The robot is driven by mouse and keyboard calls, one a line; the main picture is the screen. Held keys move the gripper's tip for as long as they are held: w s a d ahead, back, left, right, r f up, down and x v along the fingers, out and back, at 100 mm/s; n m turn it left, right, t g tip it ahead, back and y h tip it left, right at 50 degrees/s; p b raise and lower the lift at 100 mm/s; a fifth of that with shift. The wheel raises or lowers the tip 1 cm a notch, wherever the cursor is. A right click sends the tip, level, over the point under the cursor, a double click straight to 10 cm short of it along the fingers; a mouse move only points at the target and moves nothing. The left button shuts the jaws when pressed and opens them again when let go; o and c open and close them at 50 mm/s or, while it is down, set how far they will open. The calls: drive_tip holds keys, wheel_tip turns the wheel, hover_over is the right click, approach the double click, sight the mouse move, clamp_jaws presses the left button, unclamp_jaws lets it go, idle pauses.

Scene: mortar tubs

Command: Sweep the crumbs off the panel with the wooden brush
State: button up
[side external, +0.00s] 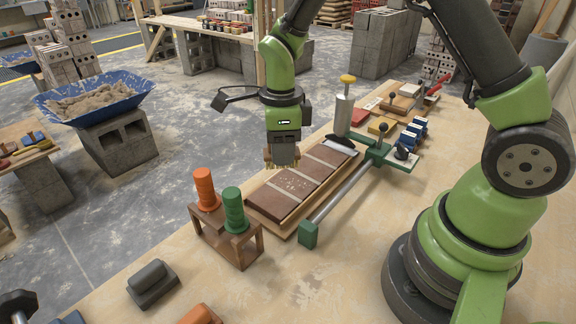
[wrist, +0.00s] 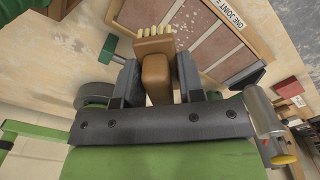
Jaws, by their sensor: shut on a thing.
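My gripper (side external: 283,150) is shut on the wooden brush (wrist: 155,62), whose handle sits between the two dark fingers in the wrist view. The brush has a brown block and a row of pale bristles. In the side view the gripper and brush are above the left edge of the panel (side external: 272,201), a row of brown tiles with pale joints in a wooden frame. Pale crumbs (side external: 292,184) lie scattered near the panel's middle; they also show in the wrist view (wrist: 187,20). Whether the bristles touch the panel I cannot tell.
A green clamp with a metal bar (side external: 340,201) runs along the panel's right side. A wooden stand with an orange spool (side external: 205,188) and a green spool (side external: 235,208) stands at the near end. A grey cylinder (side external: 343,115) stands at the far end.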

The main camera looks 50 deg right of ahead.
sight(282, 198)
drive_tip(key=w+d, duration=0.1)
drive_tip(key=d, duration=0.6)
drive_tip(key=shift+w+a+f, duration=0.1)
drive_tip(key=shift+a+f, duration=0.05)
drive_tip(key=shift+f, duration=1.6)
drive_tip(key=shift+w+a+f, duration=0.1)
drive_tip(key=shift+f, duration=1.65)
drive_tip(key=shift+a+f, duration=0.6)
drive_tip(key=shift+a, duration=0.3)
drive_tip(key=shift+c, duration=0.3)
drive_tip(key=shift+a, duration=2.65)
drive_tip(key=shift+s+a, duration=0.15)
drive_tip(key=shift+s, duration=0.1)
drive_tip(key=shift+s+d, duration=0.2)
drive_tip(key=shift+d, duration=3.45)
drive_tip(key=shift+s+d, duration=0.1)
drive_tip(key=shift+s, duration=0.1)
drive_tip(key=shift+s+a, duration=0.2)
drive_tip(key=shift+a, duration=3.5)
drive_tip(key=shift+r, duration=4.15)
